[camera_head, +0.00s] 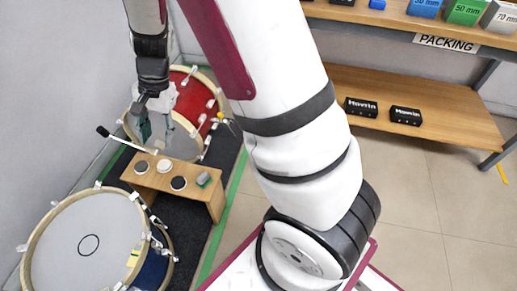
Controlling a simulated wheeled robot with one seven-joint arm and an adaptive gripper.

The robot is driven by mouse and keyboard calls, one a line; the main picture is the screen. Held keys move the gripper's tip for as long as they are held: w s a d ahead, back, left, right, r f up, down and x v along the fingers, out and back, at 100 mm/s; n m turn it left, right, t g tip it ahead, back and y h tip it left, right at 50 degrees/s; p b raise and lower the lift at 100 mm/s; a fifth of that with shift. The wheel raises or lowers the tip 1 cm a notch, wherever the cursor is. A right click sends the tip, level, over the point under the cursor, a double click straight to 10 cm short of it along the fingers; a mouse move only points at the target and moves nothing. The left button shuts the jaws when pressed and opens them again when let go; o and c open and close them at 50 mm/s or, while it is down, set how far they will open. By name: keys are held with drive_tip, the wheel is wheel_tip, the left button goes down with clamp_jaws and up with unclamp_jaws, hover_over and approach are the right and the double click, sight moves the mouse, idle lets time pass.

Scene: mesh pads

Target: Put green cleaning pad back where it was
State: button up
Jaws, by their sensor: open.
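A small green pad with a grey part (203,179) lies at the right end of a low wooden stand (215,204). My gripper (156,127) points down above the back of the stand, in front of the red drum. It is open, and I see nothing held between its fingers. It is apart from the green pad, up and to the left of it. A dark teal shape shows at the left finger; I cannot tell whether it is part of the finger.
Two pale discs (164,165) and a black disc (178,183) lie on the stand. A black-headed mallet (103,131) reaches behind it. A red drum (204,98) stands behind, a blue drum (88,244) in front. A shelf (440,120) with black boxes is at right.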

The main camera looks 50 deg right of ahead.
drive_tip(key=s+a+r+n, duration=0.2)
drive_tip(key=s+r+n, duration=0.4)
drive_tip(key=s+r, duration=0.75)
drive_tip(key=s+d+r+n+h, duration=0.1)
drive_tip(key=s+d+r+n, duration=0.1)
drive_tip(key=s, duration=0.7)
drive_tip(key=s+d+r+n+h, duration=0.2)
drive_tip(key=s+r+n, duration=0.1)
drive_tip(key=s, duration=0.7)
drive_tip(key=shift+d+r, duration=0.15)
drive_tip(key=shift+d, duration=0.1)
wheel_tip(320, 180, up, 26)
drive_tip(key=t+p, duration=0.3)
drive_tip(key=p, duration=2.2)
drive_tip(key=shift+d+r+t, duration=0.2)
drive_tip(key=shift+r+t, duration=0.05)
drive_tip(key=shift+t, duration=0.15)
